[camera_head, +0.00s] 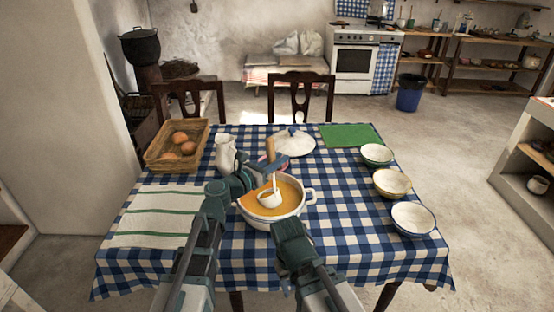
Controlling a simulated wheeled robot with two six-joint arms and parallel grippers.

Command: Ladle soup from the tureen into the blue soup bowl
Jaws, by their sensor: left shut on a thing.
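The white tureen (256,221) of orange soup stands near the middle of the table, its handle showing at the right. The ladle (270,149) has a wooden grip and a white cup (269,200). It is roughly upright, with its cup over or in the soup; I cannot tell how deep. My left gripper (272,163) is shut on the ladle's handle above the tureen. The blue-rimmed soup bowl (413,219) sits upright at the front right, apart from the tureen; its inside looks pale. My right arm is in front of the tureen; its fingers do not show.
A green-rimmed bowl (377,154) and a tan bowl (392,183) stand behind the blue one. A white lid (293,144), a jug (226,153) and an egg basket (155,160) lie behind and left. A striped towel (155,216) is front left; a green mat (350,135) is back right.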

